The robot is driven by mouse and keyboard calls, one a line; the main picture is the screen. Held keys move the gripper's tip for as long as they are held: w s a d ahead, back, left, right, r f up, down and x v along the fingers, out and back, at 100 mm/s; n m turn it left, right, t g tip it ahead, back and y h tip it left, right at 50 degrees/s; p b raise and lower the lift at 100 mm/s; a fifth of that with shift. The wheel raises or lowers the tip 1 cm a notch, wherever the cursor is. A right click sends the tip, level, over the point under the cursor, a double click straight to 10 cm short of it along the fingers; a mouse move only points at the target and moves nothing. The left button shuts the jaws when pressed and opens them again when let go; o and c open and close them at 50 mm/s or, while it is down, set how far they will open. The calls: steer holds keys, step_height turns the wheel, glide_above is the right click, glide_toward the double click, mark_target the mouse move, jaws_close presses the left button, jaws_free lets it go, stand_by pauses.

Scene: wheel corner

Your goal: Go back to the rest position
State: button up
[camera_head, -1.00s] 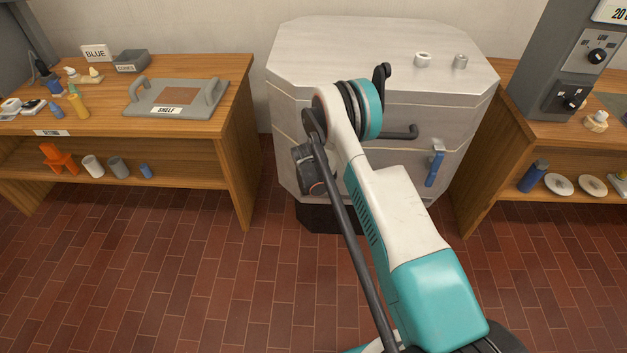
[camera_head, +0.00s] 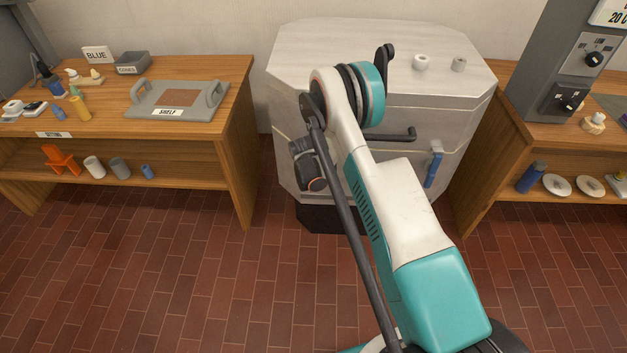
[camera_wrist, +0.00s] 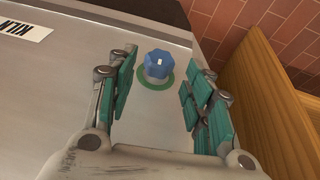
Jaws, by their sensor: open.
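My gripper (camera_wrist: 158,80) is open in the wrist view, with its green-padded fingers apart and nothing between them in their grip. Beyond the fingertips is a blue faceted piece (camera_wrist: 158,64) inside a green ring on a grey surface marked KILN (camera_wrist: 25,30). Whether the fingers are level with it I cannot tell. In the head view my arm reaches up in front of the pale metal kiln (camera_head: 460,100), and my fingers are not distinguishable there. A blue handle (camera_head: 432,172) hangs on the kiln's front.
A wooden bench (camera_head: 240,75) with a shelf tray (camera_head: 140,98) and small items stands left. Another bench (camera_head: 515,140) with a grey control box (camera_head: 535,95) stands right. Two small rings (camera_head: 421,62) sit on the kiln. Brick floor (camera_head: 160,270) is open at the left.

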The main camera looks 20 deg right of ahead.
stand_by(0.7)
step_height(320, 180, up, 20)
steer(key=s+n+t, duration=0.1)
steer(key=s+a+r+y, duration=0.1)
steer(key=s+r, duration=0.3)
steer(key=r, duration=0.4)
steer(key=s+a+r, duration=0.1)
steer(key=s+r, duration=0.4)
steer(key=r, duration=0.3)
steer(key=s+r+n+t, duration=0.2)
steer(key=s+r, duration=0.8)
steer(key=s, duration=0.5)
steer(key=s+a+t+y, duration=0.1)
steer(key=s, duration=1.2)
steer(key=shift+s+n, duration=0.4)
